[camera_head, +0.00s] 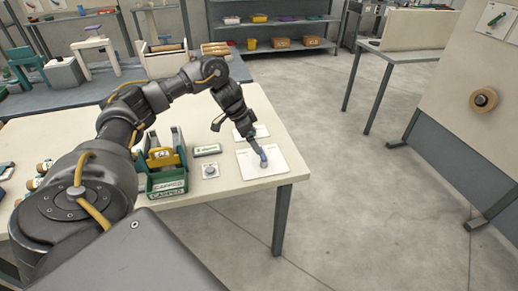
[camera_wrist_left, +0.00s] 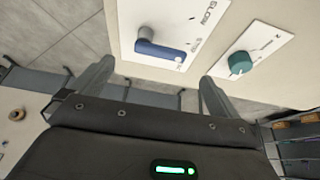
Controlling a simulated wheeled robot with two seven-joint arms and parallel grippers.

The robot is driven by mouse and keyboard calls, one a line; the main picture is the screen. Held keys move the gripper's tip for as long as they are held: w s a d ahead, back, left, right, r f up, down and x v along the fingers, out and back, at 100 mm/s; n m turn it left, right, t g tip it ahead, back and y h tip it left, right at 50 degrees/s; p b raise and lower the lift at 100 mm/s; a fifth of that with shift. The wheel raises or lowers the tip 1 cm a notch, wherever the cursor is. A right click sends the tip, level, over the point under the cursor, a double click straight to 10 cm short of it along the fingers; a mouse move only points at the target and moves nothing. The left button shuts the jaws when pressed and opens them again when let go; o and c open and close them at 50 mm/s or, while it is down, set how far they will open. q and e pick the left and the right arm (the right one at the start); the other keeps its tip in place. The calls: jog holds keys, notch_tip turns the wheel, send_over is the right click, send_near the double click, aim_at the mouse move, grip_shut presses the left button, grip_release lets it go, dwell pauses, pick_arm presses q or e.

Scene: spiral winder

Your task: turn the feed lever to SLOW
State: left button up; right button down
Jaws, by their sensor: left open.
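The feed lever (camera_wrist_left: 160,50) has a blue handle on a grey pivot, on a white plate (camera_wrist_left: 125,12) in the left wrist view. Its free end points right, toward small marks I cannot read clearly; the word SLOW is higher up, away from that end. In the head view the blue lever (camera_head: 263,157) stands on a white plate (camera_head: 279,169) near the table's right end. My left gripper (camera_wrist_left: 156,88) is open and empty, its fingers apart just short of the lever with no clear contact. My right gripper is not in view.
A teal knob (camera_wrist_left: 240,62) sits on a second white plate beside the lever plate. On the table (camera_head: 225,182) are a green crate (camera_head: 167,184), a small labelled box (camera_head: 207,150) and a grey button unit (camera_head: 210,170). Open floor (camera_head: 370,180) lies to the right.

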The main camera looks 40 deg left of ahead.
pick_arm(q)
jog(key=x, duration=0.6)
jog(key=shift+w+f, duration=0.15)
jog(key=shift+f, duration=0.1)
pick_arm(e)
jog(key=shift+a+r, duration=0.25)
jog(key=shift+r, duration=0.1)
